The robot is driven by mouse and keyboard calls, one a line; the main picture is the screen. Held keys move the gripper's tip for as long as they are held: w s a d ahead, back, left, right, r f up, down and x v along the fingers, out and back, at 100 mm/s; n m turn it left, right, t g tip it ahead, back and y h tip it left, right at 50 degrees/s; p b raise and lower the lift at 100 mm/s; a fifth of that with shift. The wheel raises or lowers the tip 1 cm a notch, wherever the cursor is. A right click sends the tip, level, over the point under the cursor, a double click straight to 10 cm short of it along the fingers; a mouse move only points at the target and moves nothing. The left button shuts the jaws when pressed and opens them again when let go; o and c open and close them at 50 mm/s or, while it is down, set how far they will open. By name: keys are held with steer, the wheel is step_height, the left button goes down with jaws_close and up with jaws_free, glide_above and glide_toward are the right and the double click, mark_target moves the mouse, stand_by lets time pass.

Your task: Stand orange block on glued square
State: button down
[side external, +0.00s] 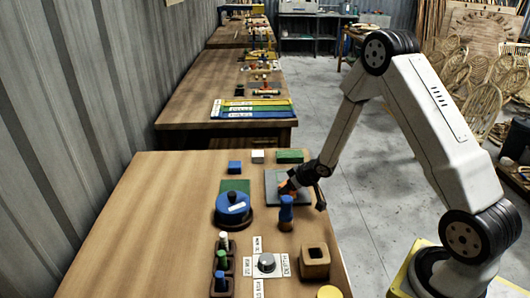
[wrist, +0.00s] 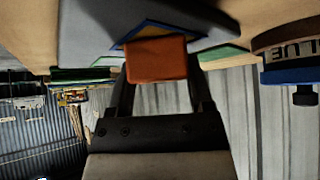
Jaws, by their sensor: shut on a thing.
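My gripper (side external: 291,185) is shut on the orange block (side external: 285,188), low over the grey board (side external: 301,200) in the side view. In the wrist view the orange block (wrist: 156,62) sits between the two fingers of my gripper (wrist: 160,80). A blue-edged square (wrist: 148,27) on the grey board (wrist: 75,32) shows right behind the block. The block hides part of this square. I cannot tell whether the block touches it.
The table's left side is clear.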

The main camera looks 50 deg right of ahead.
steer(key=shift+f, duration=0.1)
jaws_free()
stand_by(0.4)
steer(key=shift+v, duration=0.9)
steer(key=v, duration=1)
steer(key=shift+a+r, duration=0.1)
steer(key=shift+r, duration=0.15)
